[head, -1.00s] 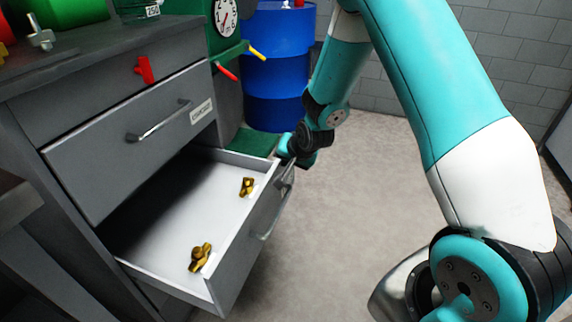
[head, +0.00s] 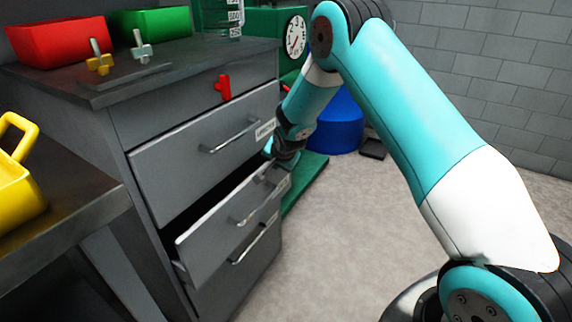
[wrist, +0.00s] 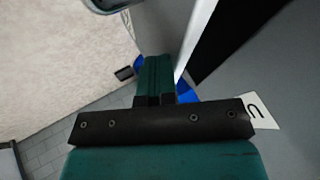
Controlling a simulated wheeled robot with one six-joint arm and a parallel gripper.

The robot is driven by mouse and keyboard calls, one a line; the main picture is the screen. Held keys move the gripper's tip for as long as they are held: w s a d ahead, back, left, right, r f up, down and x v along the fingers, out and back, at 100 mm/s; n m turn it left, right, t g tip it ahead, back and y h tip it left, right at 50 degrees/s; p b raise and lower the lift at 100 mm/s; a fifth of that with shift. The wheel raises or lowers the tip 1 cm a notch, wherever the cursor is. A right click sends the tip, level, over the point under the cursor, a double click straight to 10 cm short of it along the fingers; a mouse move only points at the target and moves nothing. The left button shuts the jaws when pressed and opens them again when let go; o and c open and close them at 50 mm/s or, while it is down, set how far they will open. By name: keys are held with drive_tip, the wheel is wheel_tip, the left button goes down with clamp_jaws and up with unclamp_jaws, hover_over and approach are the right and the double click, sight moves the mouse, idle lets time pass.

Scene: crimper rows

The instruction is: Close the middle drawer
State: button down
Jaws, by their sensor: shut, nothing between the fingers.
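The middle drawer (head: 222,232) is a grey drawer with a bar handle. In the head view it stands partly out of the cabinet, with a dark narrow gap behind its front. My gripper (head: 270,150) is at the top right corner of the drawer front, close to it; I cannot tell if they touch. In the wrist view my gripper (wrist: 155,65) is shut with its dark green fingers together and nothing between them. The drawer's pale side edge (wrist: 196,42) runs just right of the fingertips. The drawer's inside is hidden in the head view.
The upper drawer (head: 190,165) is shut, and a lower drawer (head: 232,280) lies beneath. Red bin (head: 62,42), green bin (head: 150,24) and small valve parts (head: 99,62) stand on the cabinet top. A blue drum (head: 338,125) stands behind. A bench with a yellow object (head: 15,185) is at left. Floor at right is clear.

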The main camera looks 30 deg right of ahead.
drive_tip(key=shift+w+a, duration=0.25)
drive_tip(key=shift+w, duration=0.2)
